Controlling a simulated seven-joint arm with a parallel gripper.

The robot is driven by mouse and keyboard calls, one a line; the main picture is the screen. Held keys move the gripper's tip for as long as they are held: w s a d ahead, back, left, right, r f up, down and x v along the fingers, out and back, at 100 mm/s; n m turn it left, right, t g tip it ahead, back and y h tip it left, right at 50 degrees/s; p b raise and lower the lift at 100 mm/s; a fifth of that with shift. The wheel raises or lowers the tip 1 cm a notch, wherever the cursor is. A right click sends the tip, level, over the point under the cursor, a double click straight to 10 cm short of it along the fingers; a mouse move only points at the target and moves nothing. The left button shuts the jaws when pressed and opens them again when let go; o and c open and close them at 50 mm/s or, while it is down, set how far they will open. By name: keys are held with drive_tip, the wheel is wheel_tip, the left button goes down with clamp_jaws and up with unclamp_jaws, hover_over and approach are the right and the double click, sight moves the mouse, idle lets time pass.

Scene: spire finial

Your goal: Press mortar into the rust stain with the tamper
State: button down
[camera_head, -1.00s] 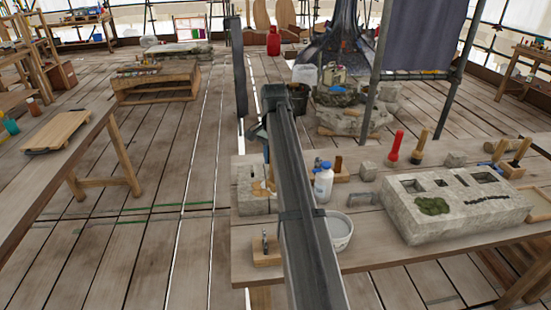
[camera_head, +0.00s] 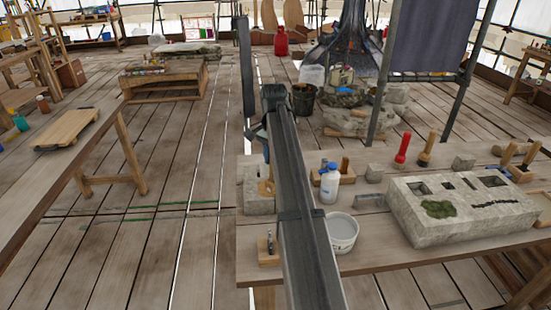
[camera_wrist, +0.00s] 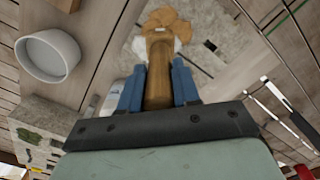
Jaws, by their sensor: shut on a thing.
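My gripper (camera_wrist: 158,92) has blue fingers shut on the wooden handle of the tamper (camera_wrist: 157,72). The handle points away from the wrist, toward a pale stone block (camera_wrist: 215,25) on the bench. An orange-brown patch, the rust stain (camera_wrist: 170,18), lies on this block just beyond the tamper. The tamper's far end overlaps the patch in the wrist view; I cannot tell whether it touches. In the head view the block (camera_head: 257,203) and part of the patch (camera_head: 265,187) show left of my arm, which hides most of the gripper and tamper.
A white bowl (camera_head: 341,233), a white bottle with a blue cap (camera_head: 329,184) and a larger carved stone block (camera_head: 450,215) stand on the bench to the right. A small wooden block with a metal piece (camera_head: 268,250) sits at the bench's front left.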

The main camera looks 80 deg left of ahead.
drive_tip(key=shift+s+a, duration=0.1)
drive_tip(key=shift+a, duration=0.65)
idle(0.3)
drive_tip(key=shift+w+f, duration=0.15)
drive_tip(key=shift+w, duration=1.4)
idle(0.5)
wheel_tip(320, 180, up, 7)
idle(0.9)
